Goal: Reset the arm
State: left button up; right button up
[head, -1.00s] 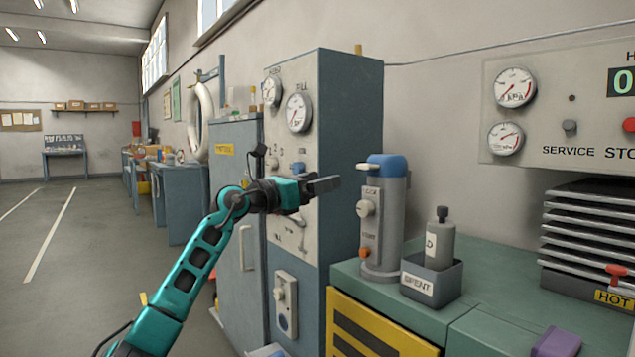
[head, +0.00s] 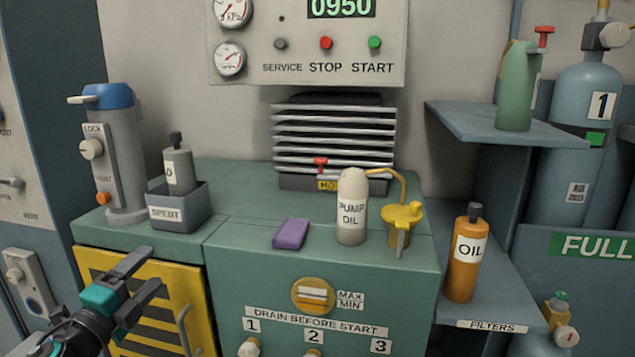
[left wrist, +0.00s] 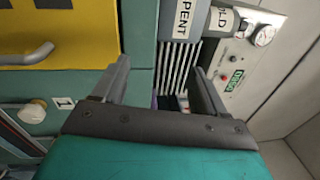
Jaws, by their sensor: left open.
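My left gripper (head: 143,275) is at the lower left of the head view, in front of the yellow striped door (head: 150,300) of the green cabinet. Its two fingers are apart with nothing between them. It also shows open and empty in the left wrist view (left wrist: 160,85). My right gripper is in neither view.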

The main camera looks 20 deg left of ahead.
pick_arm(q)
jog(key=s+d+f+n+g, duration=0.2)
jog(key=d+f+n+g, duration=0.1)
jog(key=d+f+n, duration=0.6)
jog(key=s+d+f+n+g+h, duration=0.2)
jog(key=s+d+f, duration=0.15)
jog(key=d, duration=0.45)
jog(key=s+d+f+n+g+h, duration=0.1)
jog(key=s+d+f+n+g, duration=0.1)
jog(key=d+f, duration=0.35)
jog(key=s+d+f+n+g+h, duration=0.1)
jog(key=s+d+f+n+h, duration=0.15)
jog(key=d, duration=0.65)
jog(key=s+a+r+y+p, duration=0.1)
jog(key=r+p, duration=0.6)
jog(key=p, duration=0.3)
jog(key=s+a+r+y+p, duration=0.1)
jog(key=s+a+r+p, duration=0.1)
jog(key=r+p, duration=0.5)
jog(key=p, duration=0.3)
jog(key=shift+s+r+g+p, duration=0.2)
jog(key=shift+r+g+p, duration=0.1)
jog(key=shift+p, duration=0.05)
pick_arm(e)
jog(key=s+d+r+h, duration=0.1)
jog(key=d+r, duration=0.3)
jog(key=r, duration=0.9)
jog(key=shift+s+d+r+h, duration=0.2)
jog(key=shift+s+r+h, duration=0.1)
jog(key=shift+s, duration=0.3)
